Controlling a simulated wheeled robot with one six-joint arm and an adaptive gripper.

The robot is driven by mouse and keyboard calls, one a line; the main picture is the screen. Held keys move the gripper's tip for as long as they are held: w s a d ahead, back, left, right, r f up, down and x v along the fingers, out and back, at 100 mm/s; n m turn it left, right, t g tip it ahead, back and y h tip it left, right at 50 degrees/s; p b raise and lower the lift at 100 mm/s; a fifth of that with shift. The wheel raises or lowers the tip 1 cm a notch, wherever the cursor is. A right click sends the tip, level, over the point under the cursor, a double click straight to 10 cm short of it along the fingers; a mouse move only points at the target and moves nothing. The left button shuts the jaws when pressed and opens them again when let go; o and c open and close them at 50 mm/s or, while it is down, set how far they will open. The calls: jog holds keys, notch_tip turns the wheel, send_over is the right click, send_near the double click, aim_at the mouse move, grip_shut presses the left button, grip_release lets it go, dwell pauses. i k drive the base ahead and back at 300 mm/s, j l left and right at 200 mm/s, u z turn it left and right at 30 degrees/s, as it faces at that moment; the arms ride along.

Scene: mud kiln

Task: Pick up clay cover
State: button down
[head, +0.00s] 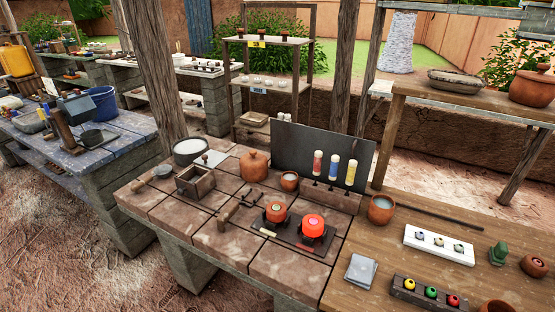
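A rounded orange-brown clay piece (254,167) with a small knob on top stands upright near the back of the tiled worktop (222,245). It looks like a clay cover, but I cannot tell whether it is a lone dome or a lidded pot. A larger brown clay pot (533,88) with a knobbed lid stands on the raised wooden shelf at the upper right. My gripper is not in view.
Two glowing orange-red pieces (313,224) sit on a dark stand in front of the clay piece. A small clay cup (290,181), a dark upright panel (318,150), a wooden box (195,181) and a white-filled bowl (190,150) stand nearby. The worktop's front left tiles are clear.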

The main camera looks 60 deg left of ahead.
aim_at(253, 165)
jog(key=u, duration=1.85)
